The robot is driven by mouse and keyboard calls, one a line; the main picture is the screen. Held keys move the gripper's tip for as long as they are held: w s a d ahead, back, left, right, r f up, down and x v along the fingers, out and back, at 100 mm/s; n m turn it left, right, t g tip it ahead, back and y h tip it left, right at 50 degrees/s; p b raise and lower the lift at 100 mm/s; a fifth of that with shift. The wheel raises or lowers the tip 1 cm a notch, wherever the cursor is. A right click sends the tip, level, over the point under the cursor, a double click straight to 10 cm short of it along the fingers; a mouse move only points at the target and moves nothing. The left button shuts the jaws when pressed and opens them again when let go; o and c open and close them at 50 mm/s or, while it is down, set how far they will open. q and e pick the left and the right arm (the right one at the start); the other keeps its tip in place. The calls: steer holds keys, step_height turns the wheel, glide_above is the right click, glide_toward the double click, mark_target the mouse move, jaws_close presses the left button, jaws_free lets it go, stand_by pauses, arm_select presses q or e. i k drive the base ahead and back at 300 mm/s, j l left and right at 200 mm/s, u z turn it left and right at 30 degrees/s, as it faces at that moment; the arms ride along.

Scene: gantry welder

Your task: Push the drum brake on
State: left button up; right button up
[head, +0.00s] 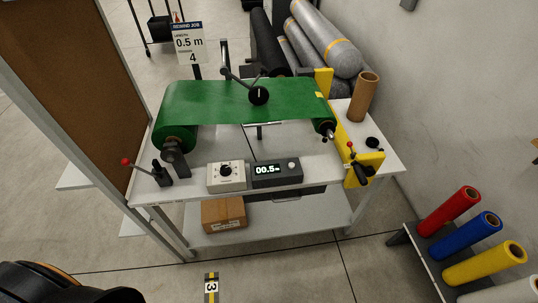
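A red-knobbed lever (142,168) on a black base stands at the table's front left, beside the green roll (176,139). It leans to the left, with its knob out past the table edge. No label shows which one is the drum brake. Green sheet (215,101) runs from the left roll to the right roll (324,125). Neither of my grippers is in view.
A dial box (226,177) and a display reading 00.5 m (277,172) stand at the table's front edge. A cardboard tube (364,96) stands at the back right. A brown panel (75,80) borders the left. Coloured rolls (449,210) stand at lower right. Floor in front is clear.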

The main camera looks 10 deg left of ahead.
mark_target(126, 163)
steer(key=u, duration=1.65)
steer(key=i+l+z, duration=0.1)
steer(key=z, duration=0.2)
steer(key=i, duration=0.05)
